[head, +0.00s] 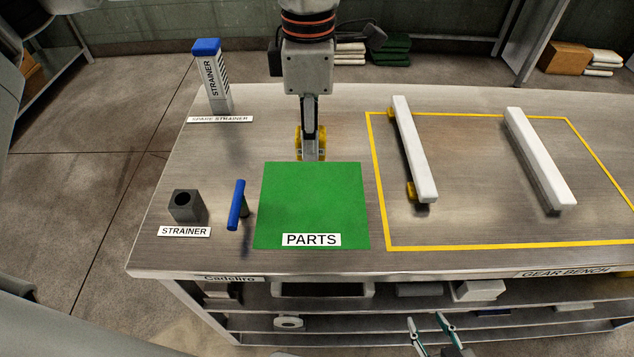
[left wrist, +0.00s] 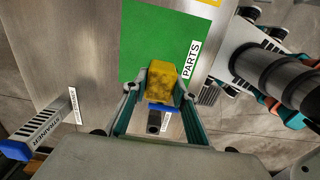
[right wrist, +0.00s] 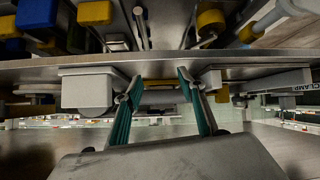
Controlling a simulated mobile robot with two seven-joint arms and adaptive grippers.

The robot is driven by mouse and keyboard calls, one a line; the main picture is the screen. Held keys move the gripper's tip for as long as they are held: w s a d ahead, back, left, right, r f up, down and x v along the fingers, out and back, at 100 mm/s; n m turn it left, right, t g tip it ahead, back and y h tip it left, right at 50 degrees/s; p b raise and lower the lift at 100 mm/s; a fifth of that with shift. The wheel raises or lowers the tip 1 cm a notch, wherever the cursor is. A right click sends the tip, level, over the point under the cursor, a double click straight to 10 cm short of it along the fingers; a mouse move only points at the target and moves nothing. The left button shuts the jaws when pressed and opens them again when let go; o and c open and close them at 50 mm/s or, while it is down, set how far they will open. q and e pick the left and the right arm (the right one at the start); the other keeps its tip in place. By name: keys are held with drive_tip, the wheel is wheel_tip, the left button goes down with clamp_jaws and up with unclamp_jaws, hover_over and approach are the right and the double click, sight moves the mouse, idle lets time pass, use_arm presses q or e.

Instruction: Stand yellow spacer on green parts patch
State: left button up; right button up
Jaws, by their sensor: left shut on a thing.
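The green parts patch (head: 312,200), labelled PARTS, lies flat on the bench. My left gripper (head: 311,150) is shut on the yellow spacer (head: 322,140), which shows at both sides of the fingers near the patch's far edge. In the left wrist view, the yellow spacer (left wrist: 160,75) sits between the fingertips and overlaps the green patch (left wrist: 155,32). I cannot tell how high it is above the surface. My right gripper (head: 425,322) is open and empty, low at the bench's front; its spread fingers show in the right wrist view (right wrist: 160,85).
Left of the patch stand a blue-handled tool (head: 237,206) and a dark strainer holder (head: 186,205). A spare strainer (head: 212,78) stands at the back left. Two white bars (head: 415,150) lie inside the yellow outline at right. Shelves (head: 330,322) run below the bench top.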

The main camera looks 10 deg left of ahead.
use_arm(q)
wheel_tip(320, 180, down, 9)
drive_tip(key=shift+r+b, duration=0.1)
drive_tip(key=shift+b, duration=0.25)
drive_tip(key=shift+f, duration=2.45)
use_arm(e)
drive_tip(key=shift+w+d+f, duration=0.15)
drive_tip(key=shift+w+d, duration=0.1)
drive_tip(key=shift+w, duration=0.05)
use_arm(q)
drive_tip(key=shift+f, duration=0.1)
drive_tip(key=o, duration=1.1)
drive_tip(key=shift+f, duration=0.1)
use_arm(e)
drive_tip(key=shift+w, duration=0.2)
